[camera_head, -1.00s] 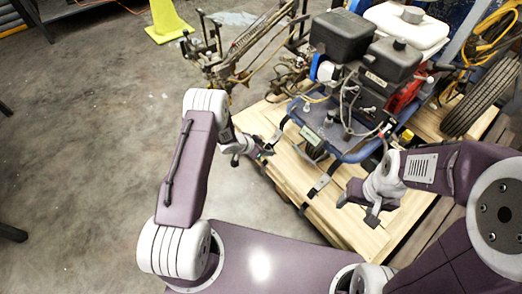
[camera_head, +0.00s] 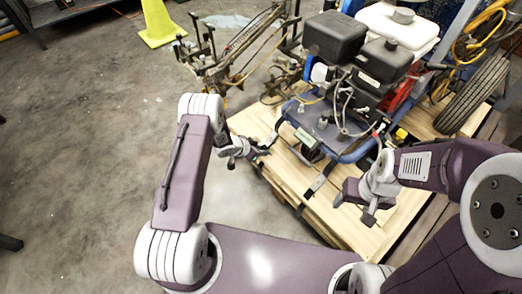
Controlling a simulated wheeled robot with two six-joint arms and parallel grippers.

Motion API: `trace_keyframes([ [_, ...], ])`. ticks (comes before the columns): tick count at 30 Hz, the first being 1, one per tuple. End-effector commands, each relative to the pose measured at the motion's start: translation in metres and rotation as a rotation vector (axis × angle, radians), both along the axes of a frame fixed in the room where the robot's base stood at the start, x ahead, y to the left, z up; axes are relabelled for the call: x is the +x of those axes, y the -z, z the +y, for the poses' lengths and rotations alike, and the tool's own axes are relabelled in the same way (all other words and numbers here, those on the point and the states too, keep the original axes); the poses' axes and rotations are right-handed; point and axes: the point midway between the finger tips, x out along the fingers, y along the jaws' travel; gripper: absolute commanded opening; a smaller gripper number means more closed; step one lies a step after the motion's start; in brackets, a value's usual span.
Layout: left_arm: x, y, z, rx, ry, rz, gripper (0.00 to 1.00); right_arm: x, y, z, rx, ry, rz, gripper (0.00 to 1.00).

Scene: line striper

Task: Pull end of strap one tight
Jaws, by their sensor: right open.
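The line striper (camera_head: 352,75), with a black engine and blue frame, stands on a wooden pallet (camera_head: 385,208). A dark strap (camera_head: 321,180) runs from the frame's front over the pallet's front edge. A second dark strap (camera_head: 268,143) shows at the pallet's left corner. My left gripper (camera_head: 246,153) is beside that corner, close to the second strap; its fingers are too small to tell whether they hold it. My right gripper (camera_head: 353,207) is open above the pallet, right of the front strap and apart from it. Which strap is strap one cannot be told.
A yellow cone (camera_head: 160,22) stands on the concrete floor at the upper left. A metal rig with rods (camera_head: 225,60) sits left of the striper. A tire (camera_head: 473,95) and yellow hose are at the right.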

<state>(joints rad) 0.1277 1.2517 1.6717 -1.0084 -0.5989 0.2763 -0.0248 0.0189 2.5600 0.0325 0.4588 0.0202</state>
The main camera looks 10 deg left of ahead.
Motion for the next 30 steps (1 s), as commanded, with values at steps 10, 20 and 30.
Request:
trace_keyframes([
  [10, -0.003, 0.008, 0.002, 0.0, -0.001, 0.002, 0.0, 0.0, 0.005, 0.0, 0.0, 0.0, 0.0, 0.66],
  [20, -0.01, 0.026, 0.008, 0.0, -0.001, 0.002, 0.0, 0.0, 0.015, 0.0, 0.0, 0.0, 0.0, 0.66],
  [30, -0.019, 0.045, 0.014, 0.001, -0.001, 0.005, 0.0, 0.0, 0.025, 0.0, 0.0, 0.0, 0.0, 0.66],
])
